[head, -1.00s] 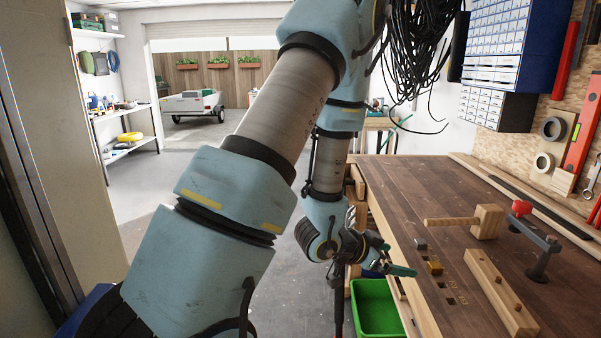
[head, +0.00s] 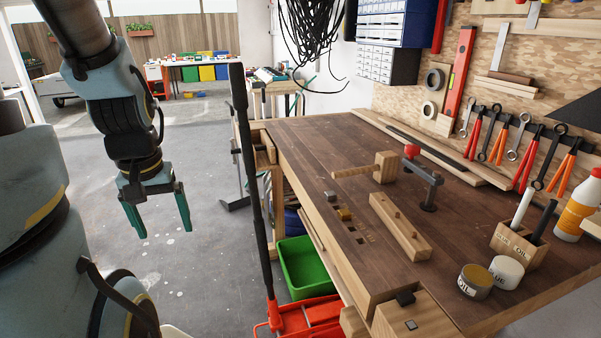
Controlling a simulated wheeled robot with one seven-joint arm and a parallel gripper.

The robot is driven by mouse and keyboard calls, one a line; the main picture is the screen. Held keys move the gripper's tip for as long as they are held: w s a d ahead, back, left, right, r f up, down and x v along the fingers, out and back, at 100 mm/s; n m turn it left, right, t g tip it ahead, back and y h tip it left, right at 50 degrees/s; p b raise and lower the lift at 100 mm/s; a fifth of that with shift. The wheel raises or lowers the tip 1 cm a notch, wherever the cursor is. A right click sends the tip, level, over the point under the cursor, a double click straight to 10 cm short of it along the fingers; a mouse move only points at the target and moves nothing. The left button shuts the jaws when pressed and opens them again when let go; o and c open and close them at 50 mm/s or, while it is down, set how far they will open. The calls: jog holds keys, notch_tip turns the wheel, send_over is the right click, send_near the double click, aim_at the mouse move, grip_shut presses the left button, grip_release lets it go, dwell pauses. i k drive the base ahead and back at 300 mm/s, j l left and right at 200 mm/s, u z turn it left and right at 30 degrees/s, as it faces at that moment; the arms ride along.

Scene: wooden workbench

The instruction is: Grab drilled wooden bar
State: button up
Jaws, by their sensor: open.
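The drilled wooden bar (head: 399,226) lies on the workbench (head: 310,139), a pale block with dark holes along its top. It lies slanted, near the middle of the bench top, in front of a wooden mallet (head: 372,171). My gripper (head: 158,222) hangs at the left over the grey floor, well apart from the bench and the bar. Its two green fingers point down and are spread, with nothing between them.
A long dark upright pole (head: 252,190) and a green bin (head: 299,265) lie between my gripper and the bench.

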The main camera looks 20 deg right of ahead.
aim_at(418, 249)
jog(key=l+z, duration=0.1)
jog(key=z, duration=0.4)
jog(key=l+z, duration=0.1)
jog(key=z, duration=0.35)
jog(key=i, duration=0.05)
